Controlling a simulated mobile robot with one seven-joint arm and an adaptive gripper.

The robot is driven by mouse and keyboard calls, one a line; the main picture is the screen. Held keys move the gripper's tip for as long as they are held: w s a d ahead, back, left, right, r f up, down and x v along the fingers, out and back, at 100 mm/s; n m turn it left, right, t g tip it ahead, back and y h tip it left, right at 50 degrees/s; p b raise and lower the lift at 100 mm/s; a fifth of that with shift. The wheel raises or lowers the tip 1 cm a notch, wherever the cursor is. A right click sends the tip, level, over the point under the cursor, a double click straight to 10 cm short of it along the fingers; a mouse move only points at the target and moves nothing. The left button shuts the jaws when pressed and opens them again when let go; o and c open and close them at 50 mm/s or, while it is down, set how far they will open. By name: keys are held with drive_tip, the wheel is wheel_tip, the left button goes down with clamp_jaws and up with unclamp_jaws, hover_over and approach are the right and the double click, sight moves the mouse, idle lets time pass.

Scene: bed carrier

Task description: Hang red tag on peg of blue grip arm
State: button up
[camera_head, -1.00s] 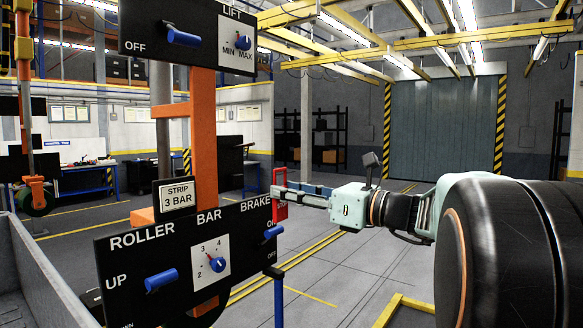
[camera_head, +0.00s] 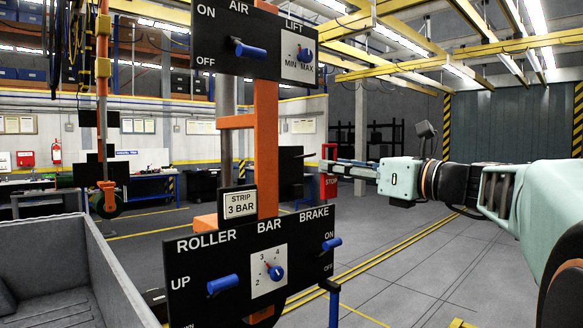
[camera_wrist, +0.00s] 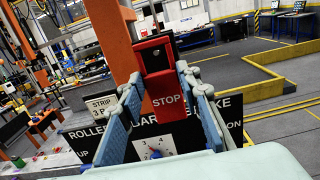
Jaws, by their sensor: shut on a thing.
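The red tag (camera_head: 328,186) with the word STOP hangs from my gripper (camera_head: 325,166), just right of the orange post in the head view. In the wrist view the tag (camera_wrist: 166,100) sits between the two blue-grey fingers of my gripper (camera_wrist: 158,88), which is shut on it. Its upper part has a dark opening. A blue upright bar (camera_head: 334,308) with a dark top piece stands below the control panel's right end; I cannot tell whether it is the blue grip arm. No peg can be made out clearly.
A black control panel (camera_head: 205,292) with blue knobs and a STRIP 3 BAR sign (camera_head: 240,204) stands on an orange post (camera_head: 266,160), close left of the tag. A second panel (camera_head: 215,63) is above. A grey bin (camera_head: 105,250) is at lower left. Floor at right is open.

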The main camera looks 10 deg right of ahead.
drive_tip(key=shift+f+x, duration=0.3)
drive_tip(key=shift+x, duration=1)
drive_tip(key=shift+f+x, duration=0.35)
drive_tip(key=shift+x, duration=1)
drive_tip(key=shift+f+x, duration=0.3)
drive_tip(key=shift+x, duration=1)
drive_tip(key=o, duration=1.1)
drive_tip(key=shift+o, duration=0.2)
